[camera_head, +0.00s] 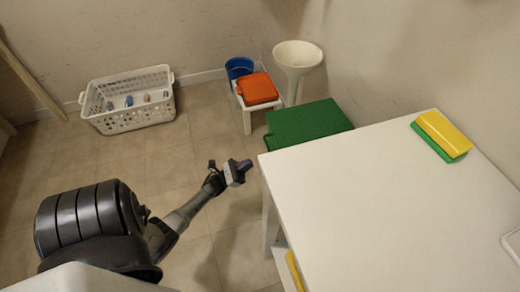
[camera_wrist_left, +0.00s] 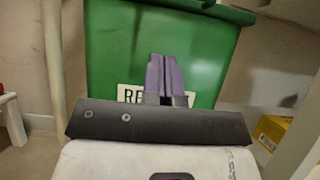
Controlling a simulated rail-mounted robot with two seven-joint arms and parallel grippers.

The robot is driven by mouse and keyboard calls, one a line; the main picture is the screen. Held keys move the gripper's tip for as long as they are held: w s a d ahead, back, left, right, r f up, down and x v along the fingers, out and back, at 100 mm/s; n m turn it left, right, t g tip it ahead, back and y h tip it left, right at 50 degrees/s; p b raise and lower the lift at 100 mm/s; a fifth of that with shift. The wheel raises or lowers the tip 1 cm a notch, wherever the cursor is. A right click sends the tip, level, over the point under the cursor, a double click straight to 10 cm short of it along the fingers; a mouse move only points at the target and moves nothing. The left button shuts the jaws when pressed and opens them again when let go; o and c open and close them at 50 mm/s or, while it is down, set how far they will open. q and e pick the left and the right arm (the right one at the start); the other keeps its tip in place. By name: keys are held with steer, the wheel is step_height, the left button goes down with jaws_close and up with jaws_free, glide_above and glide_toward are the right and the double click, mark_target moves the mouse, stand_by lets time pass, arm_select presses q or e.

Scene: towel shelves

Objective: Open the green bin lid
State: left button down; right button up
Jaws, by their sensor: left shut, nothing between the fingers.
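The green bin lid (camera_head: 306,122) lies flat and closed-looking on top of the bin, behind the white table in the head view. The bin's green front (camera_wrist_left: 205,55) fills the upper middle of the left wrist view, with the lid's front rim (camera_wrist_left: 215,8) at the top edge. A white label on the bin is partly hidden by my fingers. My left gripper (camera_head: 243,168) is in front of the bin and below the lid, left of the table. Its purple fingers (camera_wrist_left: 164,77) are shut with nothing between them. My right gripper is not in view.
The white table (camera_head: 390,215) stands close to the right of my left gripper, with a yellow and green item (camera_head: 441,134) on it. A white basket (camera_head: 128,100), an orange item on a small stool (camera_head: 257,89) and a blue bucket (camera_head: 238,67) stand behind. Floor at left is clear.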

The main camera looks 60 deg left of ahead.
arm_select(q)
steer(key=w+r, duration=0.5)
steer(key=r, duration=0.2)
steer(key=shift+w+d+b, duration=0.3)
steer(key=shift+d+b, duration=0.1)
steer(key=shift+b, duration=0.05)
steer(key=shift+r, duration=0.1)
